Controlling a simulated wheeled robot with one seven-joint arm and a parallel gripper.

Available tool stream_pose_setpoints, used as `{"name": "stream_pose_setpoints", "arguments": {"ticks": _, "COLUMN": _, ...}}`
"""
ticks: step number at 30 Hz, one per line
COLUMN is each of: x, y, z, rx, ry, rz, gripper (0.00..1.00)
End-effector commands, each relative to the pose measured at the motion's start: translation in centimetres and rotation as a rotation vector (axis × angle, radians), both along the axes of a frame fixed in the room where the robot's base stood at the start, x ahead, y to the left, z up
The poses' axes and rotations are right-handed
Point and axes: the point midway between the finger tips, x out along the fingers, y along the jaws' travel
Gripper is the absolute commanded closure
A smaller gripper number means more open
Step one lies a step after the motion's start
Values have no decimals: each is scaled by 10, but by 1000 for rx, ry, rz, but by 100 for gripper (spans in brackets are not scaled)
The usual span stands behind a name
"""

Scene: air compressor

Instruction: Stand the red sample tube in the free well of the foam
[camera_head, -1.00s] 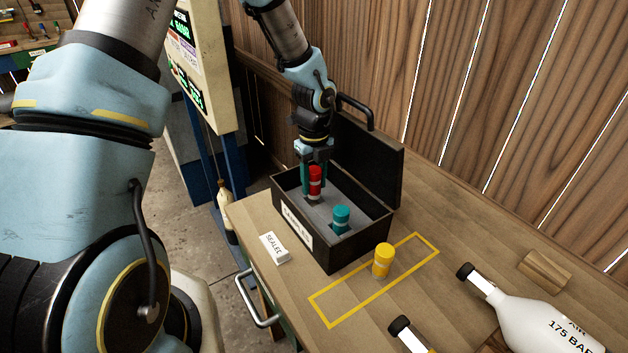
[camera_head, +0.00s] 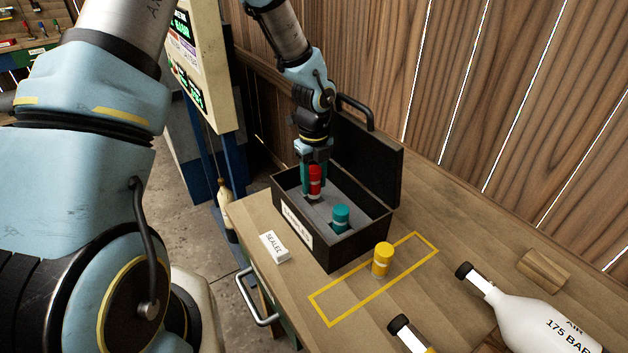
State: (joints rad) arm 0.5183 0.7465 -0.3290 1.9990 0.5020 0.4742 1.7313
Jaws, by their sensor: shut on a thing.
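The red sample tube (camera_head: 315,180) is upright inside the left part of the open black case. My gripper (camera_head: 314,176) is shut on it from above, with teal fingers at its sides. Grey foam (camera_head: 322,205) lines the case (camera_head: 349,246). A teal-capped tube (camera_head: 341,219) stands in the foam to the right of the red one. The lower end of the red tube is low at the foam; I cannot tell whether it is in a well. The free well is not clearly visible.
A yellow-capped tube (camera_head: 382,259) stands within a yellow outlined rectangle (camera_head: 335,316) on the bench. A white SEALED block (camera_head: 275,247) lies left of the case. White bottles (camera_head: 545,318) lie at the right. The raised lid (camera_head: 372,165) stands behind my gripper.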

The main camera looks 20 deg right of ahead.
Motion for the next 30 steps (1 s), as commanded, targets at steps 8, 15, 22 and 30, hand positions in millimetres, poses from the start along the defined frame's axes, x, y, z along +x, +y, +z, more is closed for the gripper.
{"name": "stream_pose_setpoints", "arguments": {"ticks": 8, "x": 0, "y": 0, "z": 0, "rx": 0, "ry": 0, "rz": 0, "gripper": 100}}
{"name": "stream_pose_setpoints", "arguments": {"ticks": 15, "x": 0, "y": 0, "z": -1, "rx": 0, "ry": 0, "rz": 0, "gripper": 100}}
{"name": "stream_pose_setpoints", "arguments": {"ticks": 22, "x": 0, "y": 0, "z": -6, "rx": 0, "ry": 0, "rz": 0, "gripper": 100}}
{"name": "stream_pose_setpoints", "arguments": {"ticks": 30, "x": 0, "y": 0, "z": -14, "rx": 0, "ry": 0, "rz": 0, "gripper": 100}}
